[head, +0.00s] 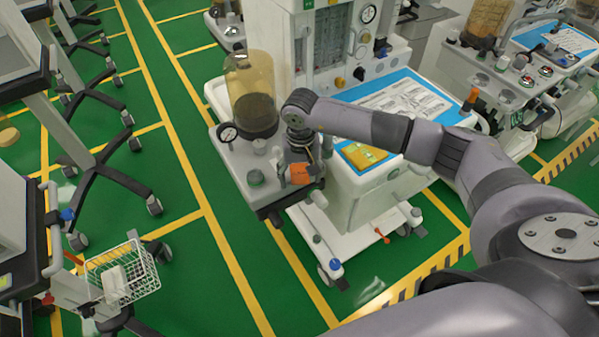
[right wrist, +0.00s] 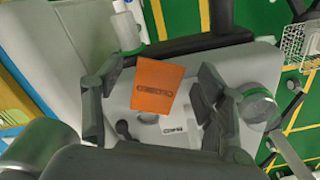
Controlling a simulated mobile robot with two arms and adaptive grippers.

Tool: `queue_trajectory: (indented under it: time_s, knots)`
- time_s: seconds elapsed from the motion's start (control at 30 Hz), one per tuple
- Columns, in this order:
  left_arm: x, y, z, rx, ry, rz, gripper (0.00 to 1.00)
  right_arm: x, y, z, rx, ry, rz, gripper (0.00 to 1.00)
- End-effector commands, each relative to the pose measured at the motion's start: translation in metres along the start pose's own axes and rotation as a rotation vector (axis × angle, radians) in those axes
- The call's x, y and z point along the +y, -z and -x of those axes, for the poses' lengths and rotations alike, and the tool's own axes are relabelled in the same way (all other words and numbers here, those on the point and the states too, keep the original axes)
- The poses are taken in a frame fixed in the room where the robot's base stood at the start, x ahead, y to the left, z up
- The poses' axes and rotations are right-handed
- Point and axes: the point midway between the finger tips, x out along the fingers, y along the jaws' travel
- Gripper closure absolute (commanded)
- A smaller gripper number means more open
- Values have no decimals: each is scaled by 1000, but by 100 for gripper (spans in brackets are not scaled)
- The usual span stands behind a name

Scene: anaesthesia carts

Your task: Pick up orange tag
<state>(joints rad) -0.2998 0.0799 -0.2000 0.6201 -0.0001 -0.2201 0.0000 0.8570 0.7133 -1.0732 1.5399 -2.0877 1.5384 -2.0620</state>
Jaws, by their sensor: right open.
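The orange tag (head: 300,173) is at the front right corner of the cart's grey shelf (head: 240,180). In the right wrist view the tag (right wrist: 157,88) is a flat orange rectangle with dark lettering, seen almost face on. My right gripper (head: 297,160) reaches down over it and partly hides it in the head view. In the right wrist view the open fingers (right wrist: 155,80) stand on either side of the tag, with visible gaps. I cannot tell how far the tag lies below the fingertips. My left gripper is in neither view.
A blue-edged worktop (head: 375,95) lies behind my arm. A wire basket (head: 122,272) is at lower left. Green floor is open between the carts.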

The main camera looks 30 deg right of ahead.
Motion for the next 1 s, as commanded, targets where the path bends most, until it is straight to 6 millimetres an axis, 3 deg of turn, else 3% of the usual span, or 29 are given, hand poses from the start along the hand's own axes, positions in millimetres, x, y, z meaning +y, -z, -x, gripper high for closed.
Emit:
queue_trajectory:
  time_s: [0.37,1.0]
  knots:
    - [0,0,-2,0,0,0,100,0,0,-1,0,0,0,35]
    - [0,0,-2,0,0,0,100,2,-1,-3,-3,-7,-1,76]
